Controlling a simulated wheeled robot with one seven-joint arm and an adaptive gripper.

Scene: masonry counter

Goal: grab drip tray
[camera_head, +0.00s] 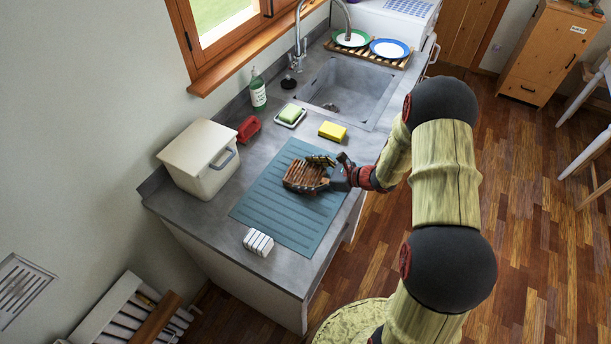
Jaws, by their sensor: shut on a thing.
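A brown slatted piece, which looks like the drip tray (299,175), is over the middle of a blue-green ribbed mat (268,206) on the counter. My gripper (321,174) reaches in from the right and is shut on the right side of this tray. One finger shows along its far edge and the other along its near edge. The gripper's fingers cover part of the tray. I cannot tell whether the tray touches the mat or is slightly above it.
A yellow sponge (332,131), a green soap on a white dish (290,115) and a red object (249,129) lie behind the mat. A white bin (199,160) stands left, a white ribbed block (258,242) in front. The sink (346,89) and plate rack (366,55) are farther back.

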